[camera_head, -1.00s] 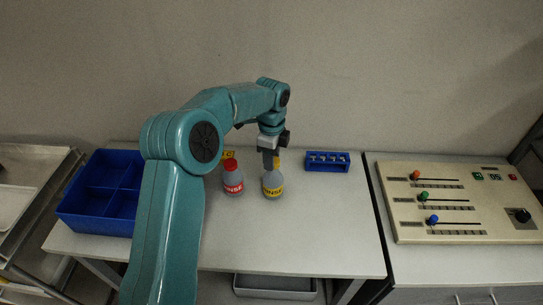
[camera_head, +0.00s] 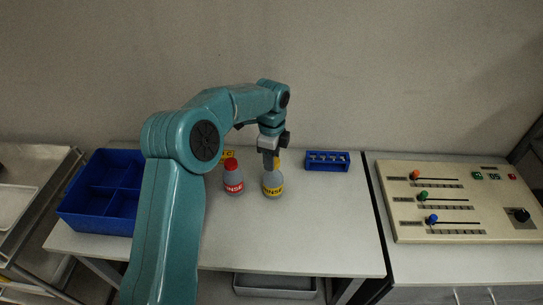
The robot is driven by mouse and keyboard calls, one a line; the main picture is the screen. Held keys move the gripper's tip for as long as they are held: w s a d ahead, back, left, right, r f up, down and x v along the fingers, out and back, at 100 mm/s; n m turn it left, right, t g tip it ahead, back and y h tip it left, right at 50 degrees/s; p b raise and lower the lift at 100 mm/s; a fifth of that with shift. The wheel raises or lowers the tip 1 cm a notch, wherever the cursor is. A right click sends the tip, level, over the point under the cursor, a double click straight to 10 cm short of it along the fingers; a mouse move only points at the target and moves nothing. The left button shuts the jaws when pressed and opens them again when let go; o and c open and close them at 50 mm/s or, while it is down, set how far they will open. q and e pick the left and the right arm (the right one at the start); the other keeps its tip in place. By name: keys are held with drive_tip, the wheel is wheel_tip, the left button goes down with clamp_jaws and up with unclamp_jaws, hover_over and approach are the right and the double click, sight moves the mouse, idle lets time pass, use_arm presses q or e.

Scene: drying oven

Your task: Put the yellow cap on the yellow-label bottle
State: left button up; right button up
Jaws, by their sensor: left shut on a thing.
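The yellow-label bottle (camera_head: 272,185) stands upright on the white table, grey with a yellow band. My left gripper (camera_head: 271,162) points down right above its neck and is shut on the yellow cap (camera_head: 277,162). Only a small yellow edge of the cap shows beside the fingers. The cap is at the bottle's mouth; I cannot tell whether it is seated. A red-capped bottle (camera_head: 233,180) with a red label stands just left of it. My right gripper is not in view.
A blue divided bin (camera_head: 100,215) sits at the table's left. A blue rack (camera_head: 327,167) with several small items stands at the back right. A control panel (camera_head: 460,215) is on the right bench. The table's front right is clear.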

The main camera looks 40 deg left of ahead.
use_arm(q)
drive_tip(key=o, duration=1.6)
drive_tip(key=shift+c, duration=0.2)
drive_tip(key=shift+r, duration=0.15)
drive_tip(key=shift+r+p, duration=2.9)
drive_tip(key=shift+r, duration=0.5)
drive_tip(key=shift+c, duration=0.3)
clamp_jaws()
drive_tip(key=shift+f, duration=0.2)
